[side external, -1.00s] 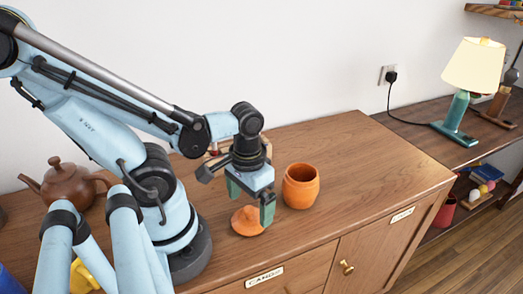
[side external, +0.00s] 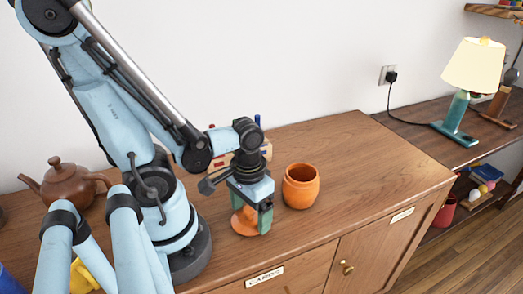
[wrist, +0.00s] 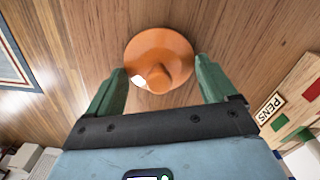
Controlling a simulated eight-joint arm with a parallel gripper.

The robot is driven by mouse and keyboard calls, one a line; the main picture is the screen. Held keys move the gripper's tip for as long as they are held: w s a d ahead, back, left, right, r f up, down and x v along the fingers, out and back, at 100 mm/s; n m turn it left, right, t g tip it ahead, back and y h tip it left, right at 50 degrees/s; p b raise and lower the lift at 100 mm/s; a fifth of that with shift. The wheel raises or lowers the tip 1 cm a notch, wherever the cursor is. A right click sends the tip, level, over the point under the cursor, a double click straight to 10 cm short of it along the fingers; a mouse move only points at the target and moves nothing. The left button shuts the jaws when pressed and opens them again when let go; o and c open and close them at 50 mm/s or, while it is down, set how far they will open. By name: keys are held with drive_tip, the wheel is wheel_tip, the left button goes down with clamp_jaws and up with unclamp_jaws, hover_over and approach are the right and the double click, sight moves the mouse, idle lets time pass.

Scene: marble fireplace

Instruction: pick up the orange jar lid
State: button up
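The orange jar lid (side external: 243,222) lies on the wooden cabinet top, to the left of the orange jar (side external: 301,187). In the wrist view the round lid (wrist: 173,52) has its knob facing the camera. My gripper (side external: 252,222) is low over the lid, and its green fingers hide part of it in the side view. In the wrist view my gripper (wrist: 160,80) is open, with one finger on each side of the lid's near part. Gaps show between the fingers and the knob.
A brown teapot (side external: 66,182) stands at the left. A wooden pen holder (wrist: 295,100) labelled PENS is close on the right in the wrist view. The cabinet top (side external: 365,160) right of the jar is clear.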

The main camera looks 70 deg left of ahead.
drive_tip(key=c, duration=0.6)
drive_tip(key=shift+r, duration=0.15)
drive_tip(key=shift+r, duration=1.6)
drive_tip(key=s+d+r, duration=0.5)
drive_tip(key=d+r, duration=0.2)
drive_tip(key=d, duration=0.3)
drive_tip(key=w+a+r+n, duration=0.3)
drive_tip(key=w+a, duration=0.3)
drive_tip(key=w, duration=0.3)
drive_tip(key=w+a+r+n, duration=0.25)
drive_tip(key=w+a, duration=0.35)
drive_tip(key=w, duration=0.4)
drive_tip(key=shift+n, duration=0.25)
drive_tip(key=shift+a+f, duration=0.1)
drive_tip(key=shift+f, duration=3.35)
